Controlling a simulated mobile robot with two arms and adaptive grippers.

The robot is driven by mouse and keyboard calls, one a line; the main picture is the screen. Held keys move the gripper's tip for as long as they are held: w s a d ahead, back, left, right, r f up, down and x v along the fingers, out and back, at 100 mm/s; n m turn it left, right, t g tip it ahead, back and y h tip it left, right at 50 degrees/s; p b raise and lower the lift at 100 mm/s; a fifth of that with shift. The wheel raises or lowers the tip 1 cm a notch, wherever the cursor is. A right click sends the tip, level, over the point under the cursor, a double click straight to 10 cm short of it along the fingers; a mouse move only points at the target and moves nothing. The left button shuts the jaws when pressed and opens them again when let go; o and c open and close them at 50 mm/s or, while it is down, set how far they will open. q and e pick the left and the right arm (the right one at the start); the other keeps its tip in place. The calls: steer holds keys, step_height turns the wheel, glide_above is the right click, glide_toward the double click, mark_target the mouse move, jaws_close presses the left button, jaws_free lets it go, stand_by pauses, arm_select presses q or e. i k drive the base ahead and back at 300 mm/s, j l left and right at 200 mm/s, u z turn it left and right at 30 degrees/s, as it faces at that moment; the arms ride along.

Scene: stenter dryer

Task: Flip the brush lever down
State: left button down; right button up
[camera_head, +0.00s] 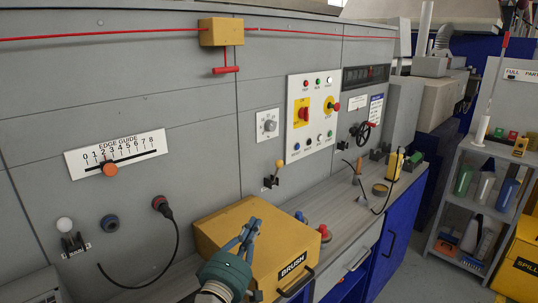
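My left gripper (251,226) reaches in from the bottom, in front of a yellow box (215,232) marked BRUSH. Its blue-grey fingers point up and look close together; their gap is unclear. I see nothing held. A small lever with a yellow knob (279,164) stands upright on the grey panel above and behind the box, apart from the gripper. Another lever with a white knob (65,225) stands upright at the lower left. Its small label is unreadable, so I cannot tell which is the brush lever. My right gripper is not in view.
An edge guide scale (117,152) and a black cable (178,240) are on the panel at left. A white control panel (313,115) is right of centre. A shelf (470,215) stands at right.

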mark_target(279, 163)
steer(key=i, duration=0.85)
